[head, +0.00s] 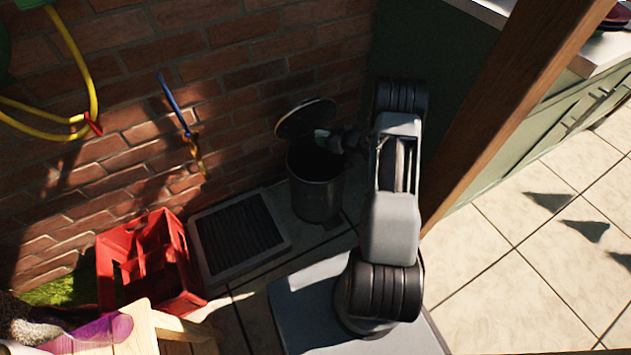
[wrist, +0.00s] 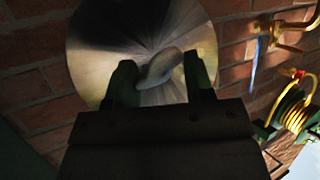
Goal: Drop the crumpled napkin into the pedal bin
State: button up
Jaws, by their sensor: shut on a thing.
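The pedal bin (head: 317,196) stands against the brick wall with its round lid (head: 305,118) raised and its dark mouth open. My gripper (head: 330,138) is over the bin, close in front of the raised lid. In the wrist view my gripper (wrist: 160,85) is shut on the crumpled napkin (wrist: 162,67), a small pale lump between the two fingers. The napkin also shows as a small light patch in the head view (head: 321,134). The shiny inside of the lid (wrist: 110,40) fills the area behind it. The bin's inside is too dark to make out.
A grey tray with a ribbed dark mat (head: 240,234) lies left of the bin, with a red crate (head: 148,262) beyond it. A wooden post (head: 510,110) and green cabinets (head: 575,120) stand to the right. A yellow hose (head: 80,60) hangs on the wall.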

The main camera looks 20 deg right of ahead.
notch_tip(320, 180, down, 5)
jog(key=b, duration=0.4)
jog(key=shift+f, duration=0.15)
jog(key=o, duration=1)
jog(key=shift+c, duration=0.2)
jog(key=p+v, duration=0.5)
jog(key=v, duration=0.8)
jog(key=shift+s, duration=0.35)
jog(key=shift+d, duration=0.1)
